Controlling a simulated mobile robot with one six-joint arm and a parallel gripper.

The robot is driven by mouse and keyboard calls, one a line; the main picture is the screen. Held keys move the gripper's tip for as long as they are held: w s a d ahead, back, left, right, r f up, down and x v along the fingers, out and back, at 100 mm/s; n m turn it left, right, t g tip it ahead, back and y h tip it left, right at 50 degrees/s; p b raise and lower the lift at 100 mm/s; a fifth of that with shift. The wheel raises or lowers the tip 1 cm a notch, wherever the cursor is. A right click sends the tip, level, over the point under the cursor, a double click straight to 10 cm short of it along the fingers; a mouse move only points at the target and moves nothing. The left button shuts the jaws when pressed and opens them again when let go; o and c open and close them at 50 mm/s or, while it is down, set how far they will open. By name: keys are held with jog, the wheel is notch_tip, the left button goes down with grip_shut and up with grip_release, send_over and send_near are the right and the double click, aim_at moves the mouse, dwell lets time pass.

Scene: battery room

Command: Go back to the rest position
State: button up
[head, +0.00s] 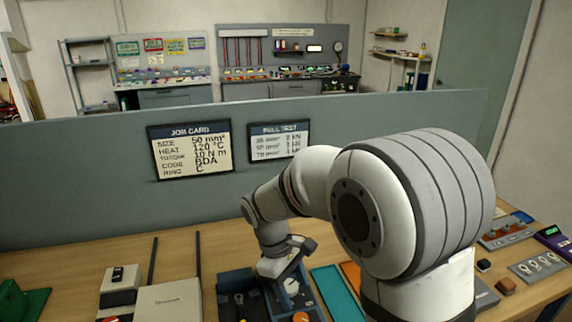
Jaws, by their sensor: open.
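My arm reaches from the lower right over the workbench (225,240) and bends down at the wrist. My gripper (290,284) is at the end of it, low over a dark blue tray or fixture (235,280) near the front middle of the bench. It is open, and I see nothing held in it. The fingertips are small and partly hidden by the wrist, so I cannot tell whether they touch anything.
A grey partition (80,195) carries a job card (190,149) and a pull test card (279,142). White boxes (168,302) stand left, a green item (22,300) at far left. A teal tray (335,292) lies beside my gripper. A lug board (538,266) lies right.

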jog(key=s+d+r+m+t+y, duration=0.3)
jog(key=s+d+r+m+t, duration=0.2)
jog(key=s+d+m, duration=0.6)
notch_tip(320, 180, up, 3)
jog(key=s+d, duration=0.2)
jog(key=shift+s+d+f+m, duration=0.2)
jog(key=shift+s+d+m, duration=0.1)
jog(key=shift+d, duration=0.05)
